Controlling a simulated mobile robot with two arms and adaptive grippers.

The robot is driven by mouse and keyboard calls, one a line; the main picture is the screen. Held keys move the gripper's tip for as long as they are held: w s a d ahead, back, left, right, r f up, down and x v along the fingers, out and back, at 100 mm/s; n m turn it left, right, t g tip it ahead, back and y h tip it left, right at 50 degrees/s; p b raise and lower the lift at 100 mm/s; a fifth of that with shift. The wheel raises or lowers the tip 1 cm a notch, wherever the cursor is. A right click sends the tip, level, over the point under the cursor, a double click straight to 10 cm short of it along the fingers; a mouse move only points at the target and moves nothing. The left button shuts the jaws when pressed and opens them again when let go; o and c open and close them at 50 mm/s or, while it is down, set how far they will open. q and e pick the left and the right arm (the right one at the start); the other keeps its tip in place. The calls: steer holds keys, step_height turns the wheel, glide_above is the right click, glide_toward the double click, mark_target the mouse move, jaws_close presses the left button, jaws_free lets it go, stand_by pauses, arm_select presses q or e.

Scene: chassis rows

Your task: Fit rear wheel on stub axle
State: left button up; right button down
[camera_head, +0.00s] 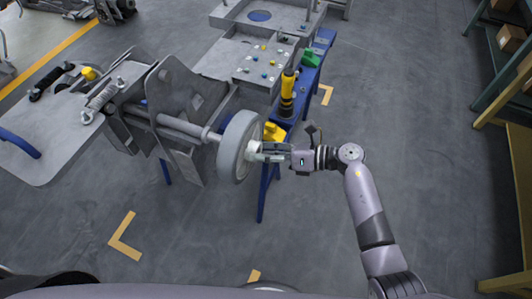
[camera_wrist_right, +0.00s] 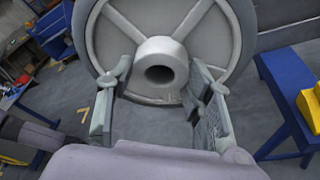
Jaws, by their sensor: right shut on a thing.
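The rear wheel (camera_head: 231,152) is a large grey wheel with spokes. It stands upright at the right end of the stub axle (camera_head: 183,126), a grey shaft reaching out from the chassis (camera_head: 187,90). The tyre hides the axle's end, so I cannot tell how far the axle enters the hub. My right gripper (camera_head: 263,151) reaches in from the right and is shut on the wheel's hub. In the right wrist view the wheel (camera_wrist_right: 113,42) fills the top, with its round hub (camera_wrist_right: 147,52) and dark bore between the fingers (camera_wrist_right: 160,98). My left gripper is out of view.
A blue stand (camera_head: 264,192) with a yellow-black tool (camera_head: 288,90) and a yellow block (camera_head: 273,131) is close behind the wheel and gripper. Shelves with boxes (camera_head: 510,38) are at far right. The floor in front is clear.

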steer(key=shift+w+a+r+b, duration=0.1)
steer(key=shift+w+a+b, duration=0.35)
steer(key=shift+a, duration=0.75)
steer(key=shift+w+a+r+b, duration=0.1)
steer(key=shift+w+a+b, duration=0.35)
steer(key=shift+a, duration=0.75)
steer(key=shift+w+a+r+b, duration=0.1)
steer(key=shift+w+a+b, duration=0.35)
steer(key=shift+a, duration=0.75)
steer(key=c, duration=1.2)
jaws_free()
steer(key=shift+s, duration=0.1)
steer(key=o, duration=0.5)
steer(key=shift+s+f, duration=0.1)
steer(key=shift+f, duration=0.05)
steer(key=shift+d+f, duration=0.1)
steer(key=shift+f, duration=0.15)
steer(key=v, duration=1.2)
steer(key=shift+r, duration=0.2)
